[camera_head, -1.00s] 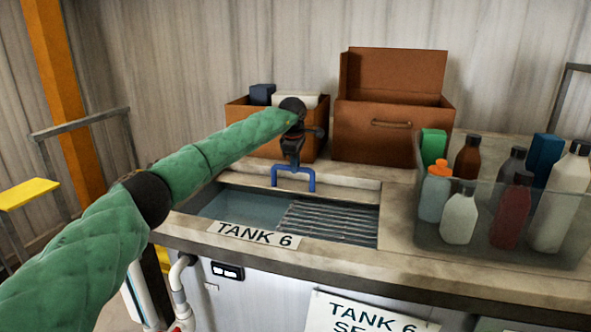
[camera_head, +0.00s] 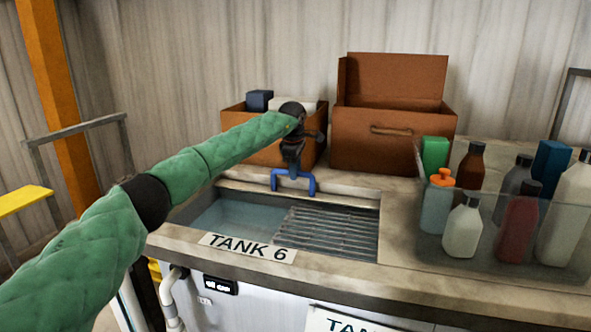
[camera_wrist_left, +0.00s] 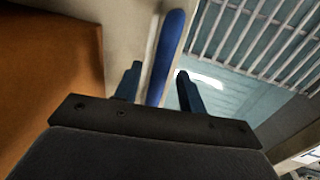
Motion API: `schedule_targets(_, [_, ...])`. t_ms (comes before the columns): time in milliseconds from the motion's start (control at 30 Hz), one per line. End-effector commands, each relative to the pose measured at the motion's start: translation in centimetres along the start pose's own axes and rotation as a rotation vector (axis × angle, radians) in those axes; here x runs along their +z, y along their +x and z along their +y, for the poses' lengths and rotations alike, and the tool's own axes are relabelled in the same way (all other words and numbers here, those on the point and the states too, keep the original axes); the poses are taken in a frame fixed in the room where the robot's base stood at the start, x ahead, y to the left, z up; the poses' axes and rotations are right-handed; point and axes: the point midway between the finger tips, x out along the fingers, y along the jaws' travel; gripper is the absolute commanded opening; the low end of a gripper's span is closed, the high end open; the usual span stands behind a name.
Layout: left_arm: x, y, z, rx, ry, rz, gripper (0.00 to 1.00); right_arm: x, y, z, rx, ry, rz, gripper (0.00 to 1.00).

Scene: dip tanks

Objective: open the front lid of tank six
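Tank six (camera_head: 345,265) has its opening uncovered at the front, showing water and a metal grating (camera_head: 325,232). A pale lid (camera_head: 345,190) lies behind the opening, with a blue handle (camera_head: 311,184) at its front edge. My left gripper (camera_head: 292,172) is right at this handle. In the left wrist view the blue handle bar (camera_wrist_left: 166,55) runs between the two fingers of my left gripper (camera_wrist_left: 158,88). The fingers stand apart, with a gap beside the bar. My right gripper is not in view.
Behind the tank stand an open brown box (camera_head: 385,138) and a smaller brown box (camera_head: 240,122) with items in it. A clear bin (camera_head: 490,250) of several bottles stands on the right. A grey rail (camera_head: 80,128) is at the left.

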Motion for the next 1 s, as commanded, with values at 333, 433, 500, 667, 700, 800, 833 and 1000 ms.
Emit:
schedule_targets(333, [0.0,-1.2,0.1,0.003,0.0,0.0,0.41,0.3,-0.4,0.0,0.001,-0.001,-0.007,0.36])
schedule_targets(433, [-0.1,-2.4,0.0,0.003,0.001,0.001,0.41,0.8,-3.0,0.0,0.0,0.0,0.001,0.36])
schedule_targets(500, [-0.1,-3.5,0.1,0.003,0.001,0.001,0.41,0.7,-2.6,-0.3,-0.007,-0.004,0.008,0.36])
schedule_targets(667, [-0.1,-5.9,0.1,0.002,0.0,0.001,0.41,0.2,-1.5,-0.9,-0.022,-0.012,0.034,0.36])
schedule_targets(700, [-0.1,-6.3,0.1,0.001,0.0,0.001,0.41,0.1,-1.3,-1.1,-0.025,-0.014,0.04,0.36])
schedule_targets(800, [0.0,-7.2,0.1,0.001,0.0,0.0,0.41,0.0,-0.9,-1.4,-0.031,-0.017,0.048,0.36])
schedule_targets(833, [0.0,-7.3,0.1,0.0,0.0,0.0,0.41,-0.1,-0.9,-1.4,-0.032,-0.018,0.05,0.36])
schedule_targets(1000, [0.0,-7.8,0.1,0.0,0.0,0.0,0.41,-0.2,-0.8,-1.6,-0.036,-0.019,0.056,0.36])
